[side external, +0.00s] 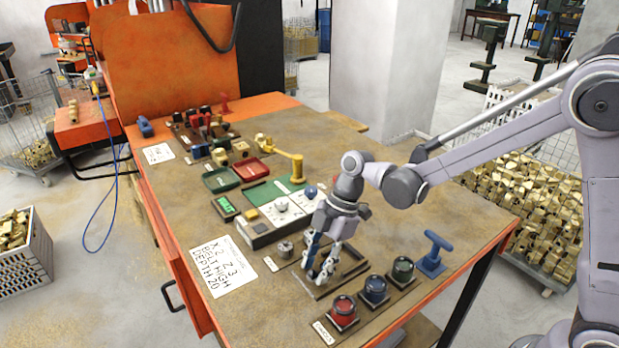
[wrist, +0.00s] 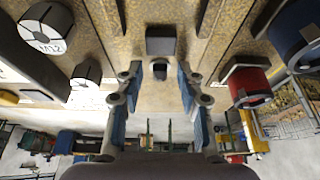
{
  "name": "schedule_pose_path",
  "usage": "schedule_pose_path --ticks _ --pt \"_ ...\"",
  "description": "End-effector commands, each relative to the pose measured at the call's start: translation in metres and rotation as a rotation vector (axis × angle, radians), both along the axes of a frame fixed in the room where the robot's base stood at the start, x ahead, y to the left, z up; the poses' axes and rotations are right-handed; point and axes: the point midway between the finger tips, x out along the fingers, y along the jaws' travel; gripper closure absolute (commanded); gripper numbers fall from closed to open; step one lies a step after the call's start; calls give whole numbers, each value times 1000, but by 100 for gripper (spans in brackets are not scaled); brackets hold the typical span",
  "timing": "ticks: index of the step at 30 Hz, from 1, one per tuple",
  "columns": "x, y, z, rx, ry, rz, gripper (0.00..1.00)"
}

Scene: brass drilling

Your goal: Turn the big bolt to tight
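My gripper (side external: 318,274) points down over a dark rectangular frame (side external: 350,267) near the table's front, fingers apart. In the wrist view its two fingers (wrist: 160,78) are open with nothing gripped. A dark block with a round dark end (wrist: 160,42) shows beyond and between the fingertips, apart from both. A grey cylinder with a white face marked M12 (wrist: 46,30) is at the upper left of the wrist view, with a smaller grey cylinder (wrist: 86,75) below it. A grey bolt-like piece (side external: 285,249) stands left of my gripper in the side view. I cannot tell which is the big bolt.
A control panel (side external: 262,232) lies behind. A handwritten sheet (side external: 221,266) lies left on bare table.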

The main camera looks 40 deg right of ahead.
Motion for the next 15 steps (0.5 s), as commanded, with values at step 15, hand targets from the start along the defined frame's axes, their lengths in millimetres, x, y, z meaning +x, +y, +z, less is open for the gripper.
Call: schedule_pose_path --ticks 15 --pt "-1 0 0 0 0 -24 100"
